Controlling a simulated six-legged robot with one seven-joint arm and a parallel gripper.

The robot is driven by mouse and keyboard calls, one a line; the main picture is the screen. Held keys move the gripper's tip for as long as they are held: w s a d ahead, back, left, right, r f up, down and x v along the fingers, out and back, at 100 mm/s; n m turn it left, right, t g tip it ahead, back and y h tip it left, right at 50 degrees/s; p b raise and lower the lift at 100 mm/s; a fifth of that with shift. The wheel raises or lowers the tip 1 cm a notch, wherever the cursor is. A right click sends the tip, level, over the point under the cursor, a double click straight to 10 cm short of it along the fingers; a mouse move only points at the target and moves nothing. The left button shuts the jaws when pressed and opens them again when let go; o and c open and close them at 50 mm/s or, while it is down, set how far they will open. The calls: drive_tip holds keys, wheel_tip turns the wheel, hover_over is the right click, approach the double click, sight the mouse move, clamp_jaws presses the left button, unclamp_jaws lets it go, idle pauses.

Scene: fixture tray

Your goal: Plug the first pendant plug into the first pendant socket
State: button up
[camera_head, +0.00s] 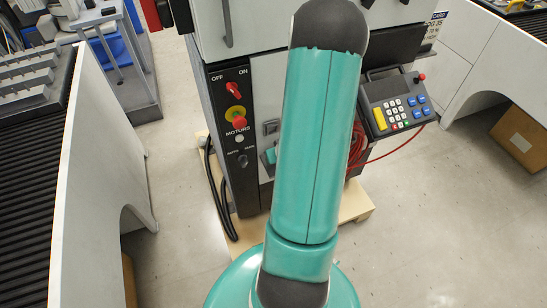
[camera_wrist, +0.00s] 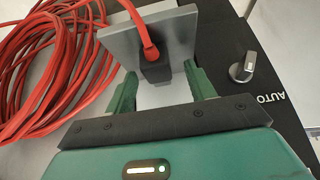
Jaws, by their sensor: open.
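In the wrist view, the green fingers of my gripper (camera_wrist: 160,72) are open. Between them is a black plug (camera_wrist: 156,70) with a red cable (camera_wrist: 140,25) running up from it. A grey plate (camera_wrist: 178,35) stands beside the plug at the fingertips. I cannot tell whether either finger touches the plug or plate. No socket can be made out clearly, and the plug's mating end is hidden. In the head view my arm covers the middle of the cabinet and hides most of my gripper.
The cabinet (camera_head: 212,100) has a red-knobbed motor panel (camera_head: 237,110). A keypad pendant (camera_head: 395,103) hangs at its right with red cable. Coiled red cable (camera_wrist: 45,70) and an AUTO knob (camera_wrist: 242,67) flank my gripper. A conveyor (camera_head: 30,190) stands left; floor (camera_head: 430,240) is clear at right.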

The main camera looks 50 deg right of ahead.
drive_tip(key=shift+s, duration=0.15)
drive_tip(key=c, duration=1)
drive_tip(key=shift+r, duration=0.15)
